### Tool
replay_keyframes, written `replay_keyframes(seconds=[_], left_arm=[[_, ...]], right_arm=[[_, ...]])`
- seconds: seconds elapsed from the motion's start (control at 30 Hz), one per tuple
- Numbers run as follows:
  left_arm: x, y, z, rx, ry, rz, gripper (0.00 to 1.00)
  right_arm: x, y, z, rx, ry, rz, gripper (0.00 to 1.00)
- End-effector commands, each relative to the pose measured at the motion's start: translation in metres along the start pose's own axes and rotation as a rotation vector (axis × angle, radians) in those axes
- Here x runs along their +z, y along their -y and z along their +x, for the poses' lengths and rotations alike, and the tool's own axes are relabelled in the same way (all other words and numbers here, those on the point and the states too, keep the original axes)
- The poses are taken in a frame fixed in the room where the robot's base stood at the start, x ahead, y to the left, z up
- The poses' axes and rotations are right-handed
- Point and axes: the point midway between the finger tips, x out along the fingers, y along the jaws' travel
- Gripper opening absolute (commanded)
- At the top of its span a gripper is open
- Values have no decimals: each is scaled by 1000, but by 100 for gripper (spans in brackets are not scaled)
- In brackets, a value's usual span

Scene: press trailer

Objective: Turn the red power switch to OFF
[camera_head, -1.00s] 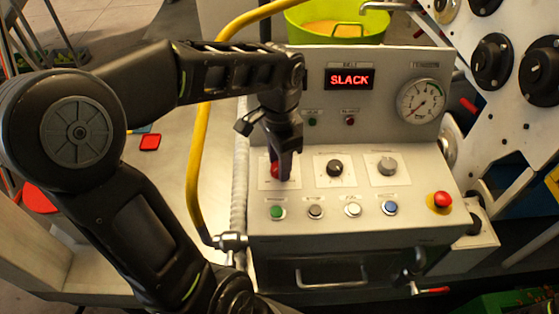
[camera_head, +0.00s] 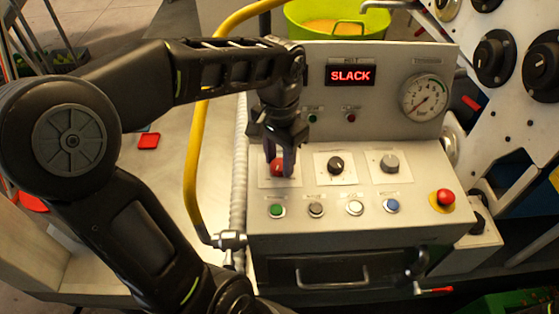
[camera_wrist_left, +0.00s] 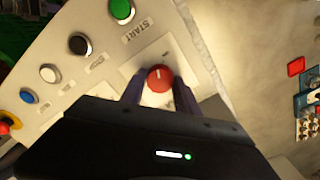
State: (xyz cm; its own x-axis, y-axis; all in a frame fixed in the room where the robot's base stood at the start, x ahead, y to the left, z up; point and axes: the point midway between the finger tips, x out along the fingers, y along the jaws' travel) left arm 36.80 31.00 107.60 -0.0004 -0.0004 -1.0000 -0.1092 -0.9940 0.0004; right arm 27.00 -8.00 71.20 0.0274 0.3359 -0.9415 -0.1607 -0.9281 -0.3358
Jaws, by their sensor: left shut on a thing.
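The red power switch (camera_head: 277,169) is a round knob on a white plate at the left of the sloped control panel. In the left wrist view the red knob (camera_wrist_left: 160,78) has a pale pointer line on its face and sits between my fingers. My left gripper (camera_head: 280,165) reaches down from above and is shut on the knob, a finger on each side. It also shows in the left wrist view (camera_wrist_left: 160,92). The lettering on the switch plate is too small or hidden to read. My right gripper is not in view.
A black knob (camera_head: 336,165) and a grey knob (camera_head: 389,163) sit right of the switch. Below are a green button (camera_head: 276,211) and other buttons. A red emergency button (camera_head: 443,198) is at the right. The display (camera_head: 350,75) reads SLACK.

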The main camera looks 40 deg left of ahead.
Motion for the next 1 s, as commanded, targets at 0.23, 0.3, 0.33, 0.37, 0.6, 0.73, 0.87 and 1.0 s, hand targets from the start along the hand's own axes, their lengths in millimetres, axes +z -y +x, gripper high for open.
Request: replay_keyframes(seconds=[0.23,0.3,0.33,0.37,0.6,0.73,0.87,1.0], left_arm=[[0,0,1,-1,-3,-234,0],[0,0,1,-1,-2,-300,0],[0,0,1,-1,-2,-329,0],[0,0,1,-1,-2,-358,0],[0,0,1,-1,-2,-584,0],[-1,0,1,-1,-3,-708,0],[-1,0,1,-1,-3,-831,0],[0,0,1,0,-2,-956,0]], right_arm=[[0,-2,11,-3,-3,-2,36],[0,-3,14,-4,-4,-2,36],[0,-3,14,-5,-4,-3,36],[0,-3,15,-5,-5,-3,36],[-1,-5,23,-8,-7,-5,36],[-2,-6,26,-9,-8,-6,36],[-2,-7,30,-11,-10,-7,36],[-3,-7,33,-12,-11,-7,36]])
